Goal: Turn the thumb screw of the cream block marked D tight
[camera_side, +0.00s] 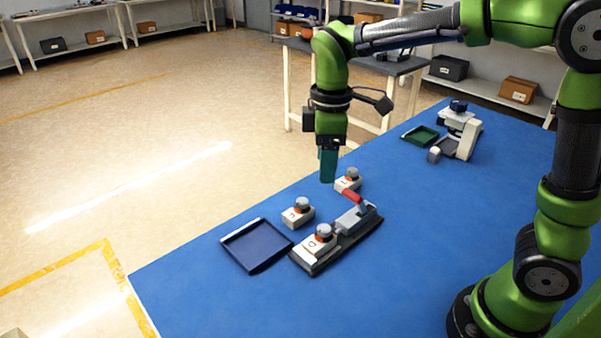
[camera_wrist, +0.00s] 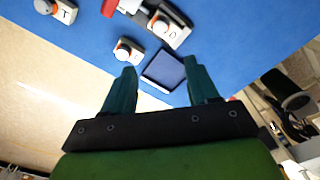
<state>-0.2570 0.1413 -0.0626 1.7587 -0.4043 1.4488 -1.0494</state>
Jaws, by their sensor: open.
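The cream block marked D (camera_side: 318,246) sits at the near-left end of a dark base plate (camera_side: 307,268), with a grey thumb screw (camera_side: 323,230) on top and an orange ring under the knob. My gripper (camera_side: 328,180) hangs above the table's far edge, behind and apart from the D block. Its teal fingers (camera_wrist: 159,67) are spread in the wrist view with nothing between them. How tight the screw is cannot be told.
A clamp with a red handle (camera_side: 352,197) shares the base plate. Two similar cream blocks stand nearby, one (camera_side: 297,218) beside the blue tray (camera_side: 258,263), another marked T (camera_wrist: 62,12). A green tray (camera_side: 421,136) and a white device (camera_side: 460,125) stand farther back.

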